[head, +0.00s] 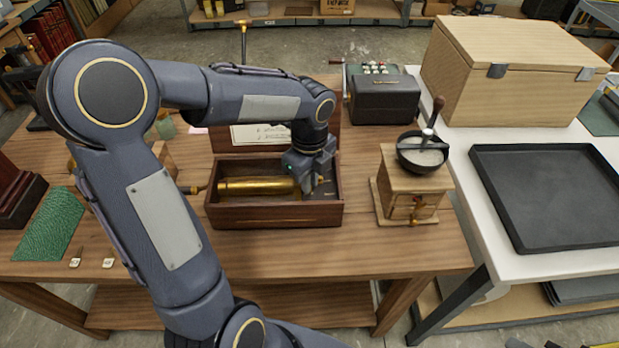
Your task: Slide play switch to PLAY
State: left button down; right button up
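An open wooden music box (275,217) stands on the wooden table, its lid raised at the back with a paper label (262,134) inside. A brass cylinder (257,187) lies in the left and middle of the box. My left gripper (317,188) points down into the right part of the box, beside the cylinder's right end. Its fingertips are small and dark here, so I cannot tell whether they are open or touching anything. I cannot make out the play switch; the gripper covers part of that area. My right gripper is not in view.
A wooden coffee grinder (410,192) stands close right of the box. A dark adding machine (383,98) is behind it. A green mat (50,224) lies at left. On the white table are a black tray (550,195) and a large wooden case (505,80).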

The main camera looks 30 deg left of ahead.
pick_arm(q)
jog(key=w+a+p, duration=0.1)
jog(key=w, duration=0.1)
jog(key=w+a, duration=0.1)
jog(key=w, duration=0.1)
jog(key=shift+a+r+p, duration=0.1)
jog(key=shift+a+p, duration=0.1)
jog(key=shift+p, duration=0.2)
jog(key=c, duration=1.9)
grip_release()
jog(key=shift+w+a, duration=0.1)
jog(key=shift+o, duration=0.8)
notch_tip(320, 180, up, 8)
